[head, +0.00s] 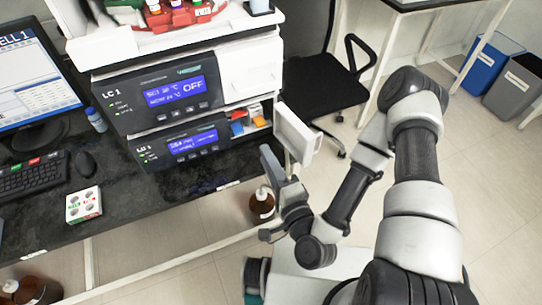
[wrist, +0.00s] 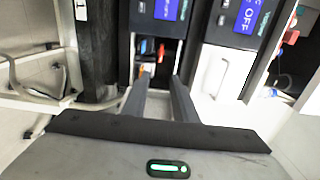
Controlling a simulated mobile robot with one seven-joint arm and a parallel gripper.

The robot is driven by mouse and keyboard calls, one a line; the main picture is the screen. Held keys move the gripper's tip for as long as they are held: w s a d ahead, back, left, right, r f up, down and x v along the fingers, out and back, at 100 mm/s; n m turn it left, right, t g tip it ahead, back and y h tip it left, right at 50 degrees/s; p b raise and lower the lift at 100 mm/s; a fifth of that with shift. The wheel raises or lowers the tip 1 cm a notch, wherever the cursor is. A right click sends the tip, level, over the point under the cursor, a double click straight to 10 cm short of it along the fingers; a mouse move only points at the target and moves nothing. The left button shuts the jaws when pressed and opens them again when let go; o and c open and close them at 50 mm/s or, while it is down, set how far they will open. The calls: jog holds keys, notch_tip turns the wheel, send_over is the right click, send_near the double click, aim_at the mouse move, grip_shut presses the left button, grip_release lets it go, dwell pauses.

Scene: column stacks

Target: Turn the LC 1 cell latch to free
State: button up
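The LC 1 stack stands on the dark bench, with an upper module (head: 160,92) reading OFF and a lower module (head: 180,145) with a blue display. The lower module's right bay (head: 247,121) is open and shows small blue, red, orange and white parts. In the wrist view a red part (wrist: 161,53) shows inside the bay, beyond my fingertips; I cannot tell for sure that it is the cell latch or how it is set. My gripper (head: 274,162) is in front of the bay, beside the door. The wrist view shows its two fingers (wrist: 160,85) apart with nothing between them.
A white door panel (head: 297,134) stands swung out right of the bay, close to my gripper. A brown bottle (head: 262,203) stands below. A black chair (head: 325,90) is behind. A white block with round wells (head: 84,204) sits on the bench at left.

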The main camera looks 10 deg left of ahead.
jog(key=shift+p+v, duration=0.35)
jog(key=shift+v, duration=0.7)
